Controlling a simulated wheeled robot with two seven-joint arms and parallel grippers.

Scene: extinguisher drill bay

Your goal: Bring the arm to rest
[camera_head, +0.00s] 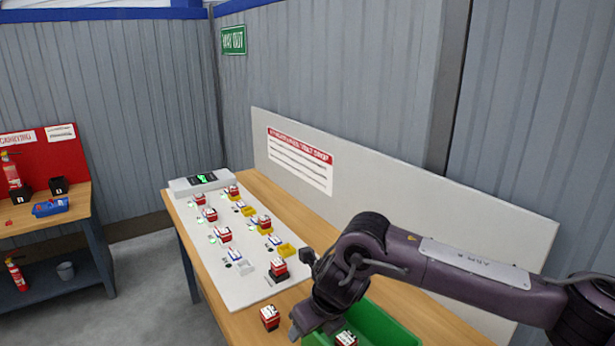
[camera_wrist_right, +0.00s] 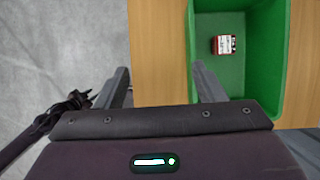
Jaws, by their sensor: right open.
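My right arm comes in from the right in the head view. My right gripper (camera_head: 312,326) is over the front of the wooden table, beside the green bin (camera_head: 385,325). In the right wrist view my right gripper (camera_wrist_right: 163,83) is open, with nothing between its fingers. One finger is over the near edge of the green bin (camera_wrist_right: 284,60) in that picture. A red and white block (camera_wrist_right: 222,44) lies in the bin, apart from the fingers. My left gripper does not show.
Another red and white block (camera_head: 270,317) stands on the table (camera_head: 240,328) left of the gripper. A pale board (camera_head: 222,272) carries several such blocks and small yellow holders. A white panel (camera_head: 400,200) stands along the table's back. A second bench (camera_head: 75,222) is at the far left.

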